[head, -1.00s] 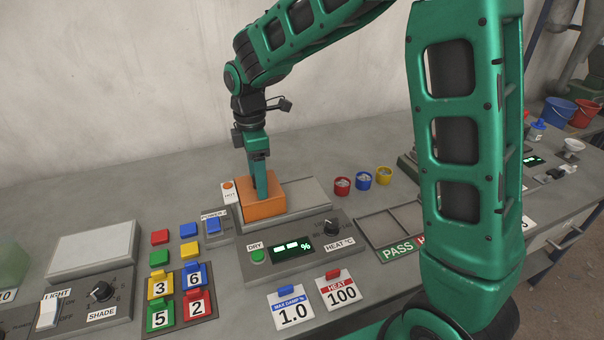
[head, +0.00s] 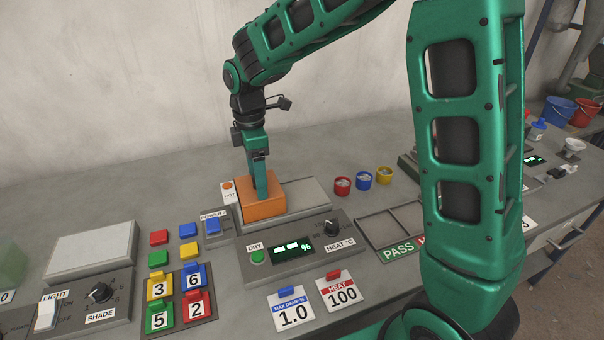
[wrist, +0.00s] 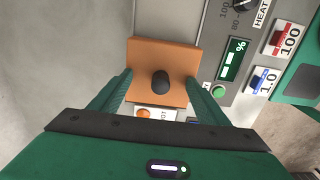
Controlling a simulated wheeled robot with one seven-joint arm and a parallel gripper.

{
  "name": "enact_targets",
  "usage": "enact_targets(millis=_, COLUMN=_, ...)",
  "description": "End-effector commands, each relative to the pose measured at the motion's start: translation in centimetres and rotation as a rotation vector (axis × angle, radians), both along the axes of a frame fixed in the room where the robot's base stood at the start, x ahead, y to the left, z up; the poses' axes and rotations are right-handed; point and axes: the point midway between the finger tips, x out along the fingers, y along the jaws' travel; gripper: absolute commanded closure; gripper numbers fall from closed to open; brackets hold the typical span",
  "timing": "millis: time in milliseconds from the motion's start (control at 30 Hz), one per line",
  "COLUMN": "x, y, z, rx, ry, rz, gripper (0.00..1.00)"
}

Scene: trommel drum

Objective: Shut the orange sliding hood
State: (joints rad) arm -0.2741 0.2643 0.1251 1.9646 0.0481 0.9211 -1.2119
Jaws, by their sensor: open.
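The orange sliding hood (head: 264,208) sits at the left end of a grey plate behind the DRY and HEAT panel. In the wrist view the hood (wrist: 178,59) shows a dark round knob (wrist: 161,82) on its top. My gripper (head: 261,195) points down over the hood. In the wrist view my open gripper (wrist: 157,84) has one finger on each side of the knob, with gaps between. Whether the fingers touch the hood's top, I cannot tell. The knob is hidden behind my fingers in the head view.
The grey plate (head: 308,192) right of the hood is clear. A HOT lamp (head: 227,186) stands just left of the hood. The panel (head: 250,273) is in front. Red, blue and yellow cups (head: 363,180) stand to the right.

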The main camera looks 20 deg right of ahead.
Motion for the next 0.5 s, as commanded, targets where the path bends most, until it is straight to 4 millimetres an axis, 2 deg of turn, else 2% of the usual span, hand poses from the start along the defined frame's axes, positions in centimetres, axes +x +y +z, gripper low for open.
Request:
enact_targets(millis=133, x=-0.8, y=0.4, z=0.8, rx=0.001, ry=0.006, rz=0.012, gripper=0.29)
enact_targets(millis=233, x=-1.5, y=0.4, z=2.1, rx=0.001, ry=-0.004, rz=0.013, gripper=0.36)
enact_targets(millis=267, x=-1.6, y=0.4, z=2.5, rx=0.002, ry=-0.006, rz=0.013, gripper=0.35)
enact_targets(millis=300, x=-1.8, y=0.3, z=3.0, rx=0.002, ry=-0.010, rz=0.012, gripper=0.28)
enact_targets(millis=500, x=-2.4, y=0.1, z=5.0, rx=0.001, ry=-0.019, rz=0.006, gripper=0.28)
